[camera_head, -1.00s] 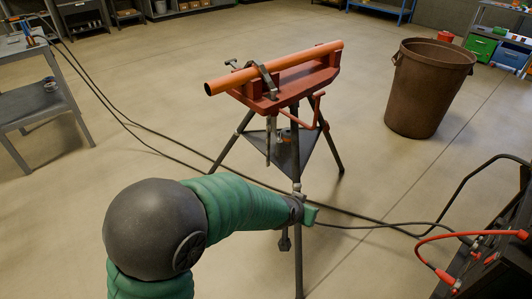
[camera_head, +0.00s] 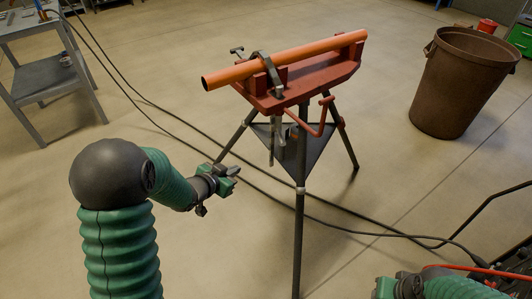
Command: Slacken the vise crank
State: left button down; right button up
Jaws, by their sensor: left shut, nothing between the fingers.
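The red vise stand (camera_head: 325,82) on dark tripod legs carries an orange pipe (camera_head: 300,59), held under a dark metal clamp (camera_head: 270,72). A small T-shaped bar (camera_head: 238,52) sticks out at the clamp's far left side. A dark metal piece (camera_head: 276,142) hangs below the vise, and a red bent handle (camera_head: 318,130) hangs to its right. I cannot tell for sure which part is the crank. My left gripper (camera_head: 232,171) is shut and empty, left of and below the vise, apart from it. My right gripper (camera_head: 384,288) shows partly at the bottom edge, its jaws unclear.
A brown bin (camera_head: 462,85) stands at the right. A grey metal table (camera_head: 42,78) stands at the left. Black cables (camera_head: 160,110) run across the floor behind my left gripper. A red hose (camera_head: 480,268) shows at the lower right.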

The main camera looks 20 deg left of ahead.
pick_arm(q)
jog(key=w+m+t+h, duration=0.1)
jog(key=h, duration=0.1)
jog(key=m+t+h+b, duration=0.1)
jog(key=m+h+b, duration=0.25)
jog(key=h, duration=0.45)
send_near(279, 135)
jog(key=d+f, duration=0.4)
jog(key=d, duration=0.2)
jog(key=shift+w, duration=0.45)
